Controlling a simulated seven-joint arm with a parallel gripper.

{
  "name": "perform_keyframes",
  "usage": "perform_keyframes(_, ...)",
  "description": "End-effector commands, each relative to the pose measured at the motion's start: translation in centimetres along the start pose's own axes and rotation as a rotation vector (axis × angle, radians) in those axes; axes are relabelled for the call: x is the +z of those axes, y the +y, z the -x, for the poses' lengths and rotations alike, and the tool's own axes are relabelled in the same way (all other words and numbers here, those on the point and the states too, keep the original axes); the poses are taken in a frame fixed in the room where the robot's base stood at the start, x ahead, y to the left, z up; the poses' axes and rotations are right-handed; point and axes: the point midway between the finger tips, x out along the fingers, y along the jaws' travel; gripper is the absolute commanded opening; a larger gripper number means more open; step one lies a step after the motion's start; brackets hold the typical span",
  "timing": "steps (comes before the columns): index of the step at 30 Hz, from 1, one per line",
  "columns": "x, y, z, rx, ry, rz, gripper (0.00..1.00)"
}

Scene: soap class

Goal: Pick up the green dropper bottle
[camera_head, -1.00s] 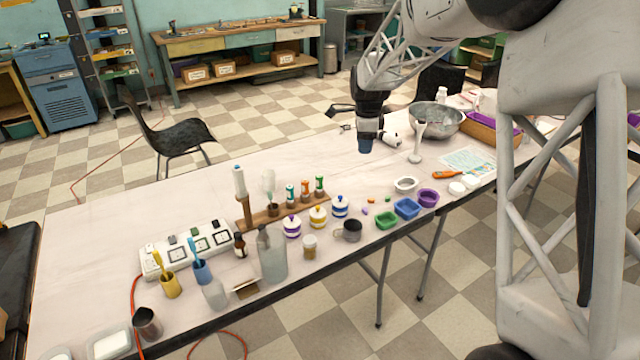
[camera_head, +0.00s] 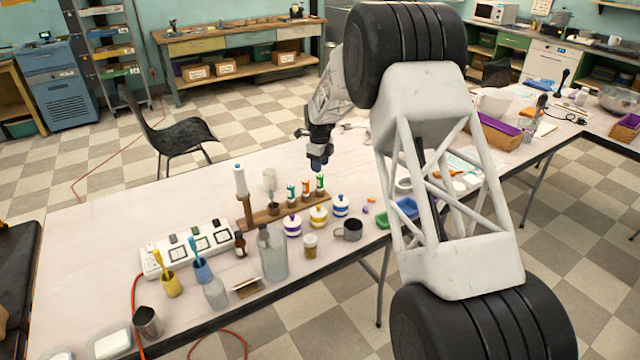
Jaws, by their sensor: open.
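A wooden rack (camera_head: 262,217) on the table holds several small upright bottles in a row. The rightmost one (camera_head: 320,184) looks green with some red, and I take it for the green dropper bottle. Beside it stand an orange-and-white bottle (camera_head: 305,189) and one with a teal-green top (camera_head: 291,192). The labels are too small to read. My gripper (camera_head: 318,165) points down just above the rack's right end, close over the rightmost bottle. It is open with nothing seen between the fingers. Whether it touches the bottle cannot be told.
Lidded jars (camera_head: 318,216), a metal mug (camera_head: 349,230) and a clear bottle (camera_head: 272,255) stand in front of the rack. A power strip (camera_head: 187,249) lies at left. My arm hides part of the table at right.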

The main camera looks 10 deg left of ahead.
Motion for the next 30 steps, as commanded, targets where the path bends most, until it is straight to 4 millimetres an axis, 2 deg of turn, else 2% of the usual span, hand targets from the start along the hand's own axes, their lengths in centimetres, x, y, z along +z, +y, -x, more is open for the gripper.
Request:
perform_keyframes(12, 0.2, 0.0, -0.3, 0.001, 0.001, -0.007, 0.43)
perform_keyframes(22, 0.2, 0.0, -2.5, 0.002, 0.001, -0.006, 0.43)
perform_keyframes(30, 0.2, 0.0, -2.9, 0.0, 0.0, -0.006, 0.43)
